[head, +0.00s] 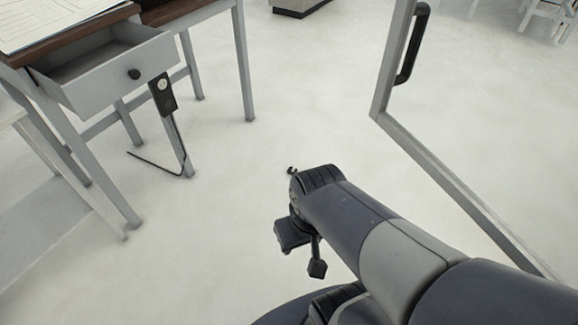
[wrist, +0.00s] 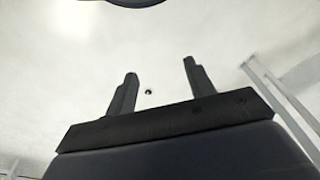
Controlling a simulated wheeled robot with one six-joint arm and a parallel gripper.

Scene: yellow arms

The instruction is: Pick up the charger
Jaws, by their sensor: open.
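A black device with a pale round spot and a thin black cord, which looks like the charger (head: 162,93), shows in the head view at upper left. It appears in front of a grey table leg, just below the open drawer; I cannot tell what holds it there. Its cord hangs down and trails to the left. My gripper (head: 305,254) is in the lower middle of the head view, to the right of the charger and well apart from it. In the wrist view my gripper (wrist: 160,80) is open, with nothing between its fingers. The charger is not visible there.
The grey table with a brown top (head: 40,47) has an open, seemingly empty drawer (head: 105,75). A white lower shelf unit (head: 50,215) stands at left. A grey-framed door with a black handle (head: 413,45) stands at right. The pale floor between is clear.

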